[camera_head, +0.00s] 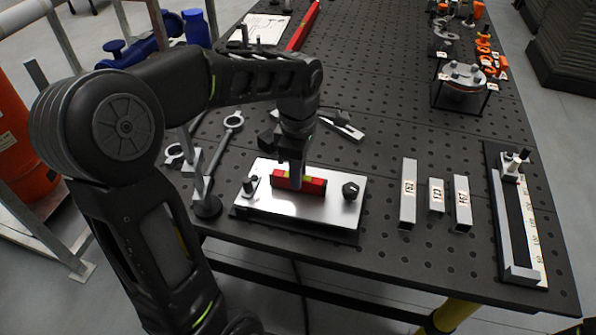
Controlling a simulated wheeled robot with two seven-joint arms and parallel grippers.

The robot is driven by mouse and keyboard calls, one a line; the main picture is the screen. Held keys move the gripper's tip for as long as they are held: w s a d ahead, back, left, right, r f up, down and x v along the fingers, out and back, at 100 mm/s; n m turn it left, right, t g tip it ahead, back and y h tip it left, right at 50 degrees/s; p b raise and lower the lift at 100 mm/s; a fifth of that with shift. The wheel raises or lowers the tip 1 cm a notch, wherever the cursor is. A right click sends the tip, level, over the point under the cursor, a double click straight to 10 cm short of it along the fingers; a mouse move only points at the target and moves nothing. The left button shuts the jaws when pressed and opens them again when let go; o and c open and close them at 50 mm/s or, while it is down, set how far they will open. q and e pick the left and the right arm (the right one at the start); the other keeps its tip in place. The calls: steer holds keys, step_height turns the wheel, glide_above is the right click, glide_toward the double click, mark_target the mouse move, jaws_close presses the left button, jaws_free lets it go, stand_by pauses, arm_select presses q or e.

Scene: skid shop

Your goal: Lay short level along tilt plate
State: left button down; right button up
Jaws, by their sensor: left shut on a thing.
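The short level (313,187) is a small red bar with a yellow-green vial window. It lies lengthwise along the silver tilt plate (285,207), or just above it; I cannot tell whether it touches. The plate sits near the front edge of the black perforated table, with a black knob (350,190) at its right end and a dark post at its left end. My left gripper (294,182) points down and is shut on the level near its middle, hiding part of it.
Several labelled metal blocks (408,193) stand to the right of the plate. A measuring fixture (517,220) lies at the right edge. A long red level (303,27) lies at the back. The middle of the table (395,110) is mostly free.

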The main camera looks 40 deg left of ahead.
arm_select(q)
steer(key=c, duration=1)
jaws_free()
steer(key=shift+o, duration=0.2)
steer(key=shift+r+p, duration=1.15)
steer(key=shift+r, duration=0.35)
steer(key=shift+r+p, duration=1.45)
steer(key=shift+r, duration=0.6)
